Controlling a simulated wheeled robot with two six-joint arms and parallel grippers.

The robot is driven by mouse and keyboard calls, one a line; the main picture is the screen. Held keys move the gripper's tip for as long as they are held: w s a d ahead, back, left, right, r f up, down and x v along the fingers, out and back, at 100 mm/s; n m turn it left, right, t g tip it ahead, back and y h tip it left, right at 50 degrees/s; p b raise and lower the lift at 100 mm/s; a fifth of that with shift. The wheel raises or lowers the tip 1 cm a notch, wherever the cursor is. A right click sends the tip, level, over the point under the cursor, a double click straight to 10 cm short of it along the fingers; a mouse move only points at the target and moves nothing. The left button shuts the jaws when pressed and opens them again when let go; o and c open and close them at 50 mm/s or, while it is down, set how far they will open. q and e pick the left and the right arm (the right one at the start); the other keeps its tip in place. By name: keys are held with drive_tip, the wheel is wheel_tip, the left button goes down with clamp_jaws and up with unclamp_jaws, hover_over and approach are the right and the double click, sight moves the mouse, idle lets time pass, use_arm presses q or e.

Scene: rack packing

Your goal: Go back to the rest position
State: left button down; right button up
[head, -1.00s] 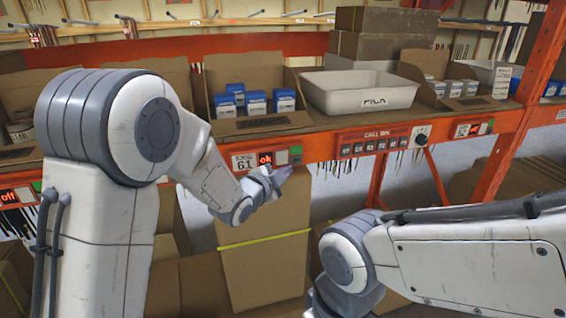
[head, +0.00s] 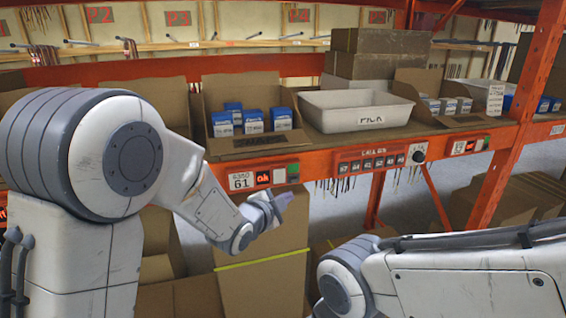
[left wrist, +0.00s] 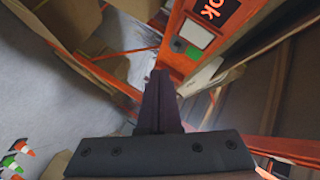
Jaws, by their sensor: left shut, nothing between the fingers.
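My left gripper (head: 284,198) is shut and empty in the head view, just below the shelf-edge panel marked 61 (head: 243,181) and in front of a tall brown carton. In the left wrist view its dark fingers (left wrist: 158,98) lie together with nothing between them, and the panel's "ok" display (left wrist: 216,10) and green button (left wrist: 193,51) show beyond them. My right arm (head: 450,275) comes in from the right, bent at a joint low in the picture. Its gripper is not in view.
The orange rack shelf (head: 215,157) holds an open carton with blue boxes (head: 253,121), a white tray (head: 358,113) and a carton of small white boxes. A control strip (head: 383,158) runs along its edge. The taped tall carton (head: 262,283) stands below.

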use_arm(q)
drive_tip(key=s+a+f+n+g+y+b, duration=0.1)
drive_tip(key=s+f+n+g, duration=0.2)
drive_tip(key=s, duration=0.9)
drive_tip(key=s+a+f+n+g+y+b, duration=0.1)
drive_tip(key=s+g, duration=0.5)
drive_tip(key=s, duration=0.6)
drive_tip(key=s+a+f+n+g+y+b, duration=0.1)
drive_tip(key=s+a+f+n+g+y, duration=0.1)
drive_tip(key=s, duration=1.1)
wheel_tip(320, 180, down, 4)
drive_tip(key=n+g+y, duration=0.1)
drive_tip(key=n+g, duration=0.1)
drive_tip(key=n, duration=0.1)
drive_tip(key=shift+r, duration=0.15)
drive_tip(key=shift+w+a, duration=0.1)
